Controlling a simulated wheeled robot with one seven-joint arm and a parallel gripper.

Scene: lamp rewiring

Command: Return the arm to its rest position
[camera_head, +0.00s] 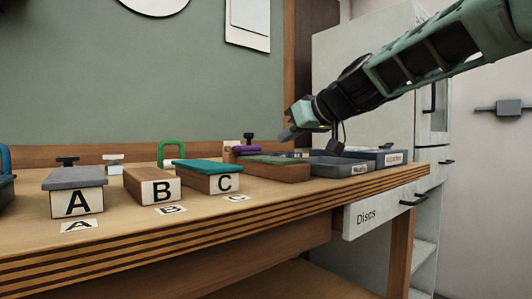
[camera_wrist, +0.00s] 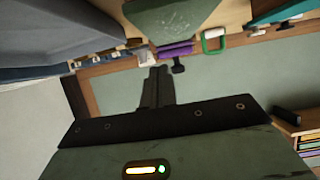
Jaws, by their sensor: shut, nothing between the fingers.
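My gripper (camera_head: 288,133) is at the end of my green and black arm, which reaches in from the upper right in the head view. It hangs in the air above the back right part of the wooden workbench (camera_head: 250,222), close over the trays. In the wrist view my gripper (camera_wrist: 156,85) shows as dark fingers closed together, with nothing between them. The fingers point toward the green wall panel and the bench edge. No rest position is marked in either view.
Boxes A (camera_head: 77,200), B (camera_head: 152,188) and C (camera_head: 211,180) stand in a row on the bench. Below my gripper are a green-topped wooden tray (camera_head: 270,168) and a grey bin (camera_head: 335,168). A grey cabinet (camera_head: 365,130) stands at right. The air above the boxes is clear.

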